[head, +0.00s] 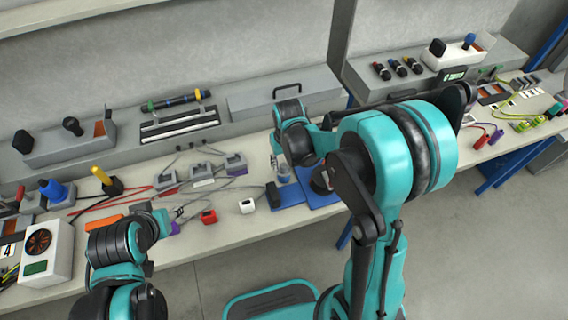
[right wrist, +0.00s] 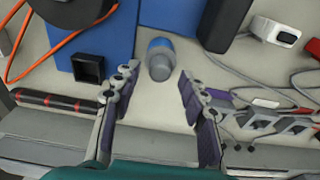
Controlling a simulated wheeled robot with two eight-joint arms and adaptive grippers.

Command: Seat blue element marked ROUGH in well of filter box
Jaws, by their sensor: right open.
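A dark block (right wrist: 222,20) stands on one blue mat (right wrist: 184,14). A white module (head: 246,205) and a red one (head: 209,216) lie to the left, with loose cables around. An orange cable (right wrist: 45,50) and a black-and-red rod (right wrist: 55,101) lie near the well box.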

